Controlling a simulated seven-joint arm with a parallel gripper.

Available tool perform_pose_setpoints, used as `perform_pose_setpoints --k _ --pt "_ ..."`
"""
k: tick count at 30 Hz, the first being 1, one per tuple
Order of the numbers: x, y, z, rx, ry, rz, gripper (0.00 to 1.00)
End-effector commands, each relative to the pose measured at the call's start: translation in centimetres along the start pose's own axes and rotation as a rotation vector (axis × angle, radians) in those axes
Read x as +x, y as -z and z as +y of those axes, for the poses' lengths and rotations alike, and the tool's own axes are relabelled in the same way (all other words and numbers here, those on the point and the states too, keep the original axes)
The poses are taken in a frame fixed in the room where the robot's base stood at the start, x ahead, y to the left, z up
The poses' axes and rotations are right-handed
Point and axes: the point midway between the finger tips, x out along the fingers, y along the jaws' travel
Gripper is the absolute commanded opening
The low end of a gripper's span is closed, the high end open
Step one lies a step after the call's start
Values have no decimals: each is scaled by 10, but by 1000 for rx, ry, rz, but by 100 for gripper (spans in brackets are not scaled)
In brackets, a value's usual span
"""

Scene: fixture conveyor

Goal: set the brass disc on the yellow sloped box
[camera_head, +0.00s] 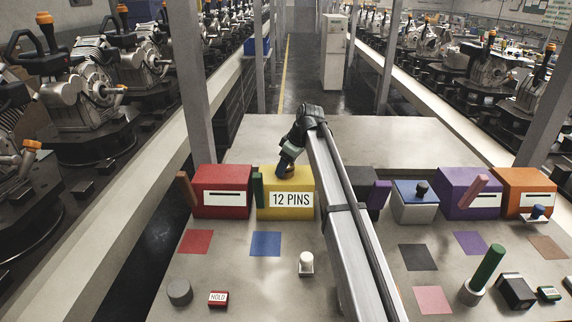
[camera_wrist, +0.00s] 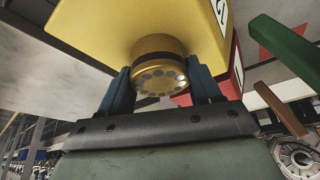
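The yellow sloped box (camera_head: 273,210), labelled "12 PINS", stands in the back row in the head view. It also fills the upper part of the wrist view (camera_wrist: 95,28). The brass disc (camera_wrist: 160,68), a short round piece with a ring of dark spots on its face, is between my two blue fingers against the yellow box. My gripper (camera_wrist: 160,88) appears shut on the disc, with a finger at each side. In the head view my gripper (camera_head: 285,166) is over the top of the yellow box, and the disc is mostly hidden. I cannot tell whether the disc bears fully on the box.
A red box (camera_head: 222,178) stands left of the yellow box. A green bar (camera_head: 258,190) is at the yellow box's left side. A dark box, a white box (camera_head: 414,210), a purple box and an orange box stand to the right. Coloured squares and small objects lie in front.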

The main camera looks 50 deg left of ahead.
Motion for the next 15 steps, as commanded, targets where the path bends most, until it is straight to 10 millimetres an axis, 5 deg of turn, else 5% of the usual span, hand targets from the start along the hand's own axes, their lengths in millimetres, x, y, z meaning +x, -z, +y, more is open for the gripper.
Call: perform_pose_setpoints --k 9,15 --pt "0 0 0 0 0 0 93" --pt "0 0 0 0 0 0 93"
